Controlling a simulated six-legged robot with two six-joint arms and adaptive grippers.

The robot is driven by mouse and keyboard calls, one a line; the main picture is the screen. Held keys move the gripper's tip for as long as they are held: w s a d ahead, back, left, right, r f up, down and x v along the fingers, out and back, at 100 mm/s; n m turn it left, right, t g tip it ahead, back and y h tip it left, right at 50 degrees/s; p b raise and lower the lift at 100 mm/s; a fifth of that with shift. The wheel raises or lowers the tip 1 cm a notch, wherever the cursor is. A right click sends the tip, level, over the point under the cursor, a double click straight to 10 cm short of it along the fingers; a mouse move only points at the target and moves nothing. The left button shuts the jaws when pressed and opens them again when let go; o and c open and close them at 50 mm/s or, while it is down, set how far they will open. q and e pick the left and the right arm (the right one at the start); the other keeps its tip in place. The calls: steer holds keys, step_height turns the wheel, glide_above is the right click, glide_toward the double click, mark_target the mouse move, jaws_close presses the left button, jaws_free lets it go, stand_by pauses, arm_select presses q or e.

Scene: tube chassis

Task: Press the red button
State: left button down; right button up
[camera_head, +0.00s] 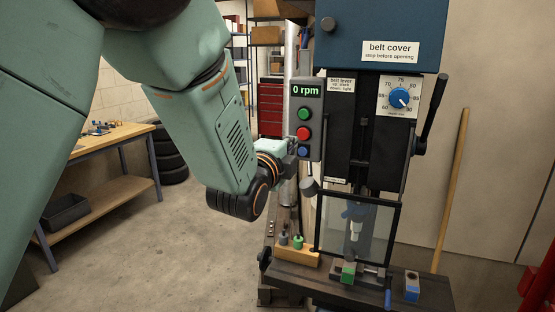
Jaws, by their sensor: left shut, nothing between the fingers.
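The red button (303,133) is the middle one of three on the grey control box at the left side of the drill press. A green button (304,114) is above it and a blue button (303,152) is below it. The display (305,90) above the buttons reads "0 rpm". My left gripper (297,142) is shut and empty, with its tip at the left edge of the box beside the red and blue buttons. I cannot tell whether it touches the box. The red button's face shows. My right gripper is not in view.
The drill press has a blue belt cover (385,35), a dial (400,97), a feed lever (431,112) at right and a clear guard (357,228) over a green block (348,272). A wooden holder (297,254) stands at its left. A workbench (100,140) is at far left.

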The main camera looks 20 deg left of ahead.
arm_select(q)
steer(key=shift+s+b, duration=0.55)
steer(key=shift+s, duration=2.15)
steer(key=s+a+f+n+g+b, duration=0.1)
steer(key=s+f+n+g+b, duration=0.3)
steer(key=f, duration=0.7)
steer(key=s+a+f+n+g+y, duration=0.1)
steer(key=s+f+n+g, duration=0.1)
steer(key=f+n, duration=0.65)
steer(key=s+a+f+n+g+b, duration=0.1)
steer(key=s+f+n+g+b, duration=0.15)
steer(key=f, duration=1.05)
steer(key=s+a+f+n+g+b, duration=0.1)
steer(key=s+f+g+b, duration=0.4)
steer(key=s+f, duration=1)
steer(key=s+f+n+g+b, duration=0.3)
steer(key=s+f+b, duration=0.4)
steer(key=s+f, duration=0.8)
step_height(320, 180, down, 3)
steer(key=shift+s+a+f+g, duration=0.15)
steer(key=shift+s+a+g, duration=0.25)
steer(key=shift+g, duration=0.45)
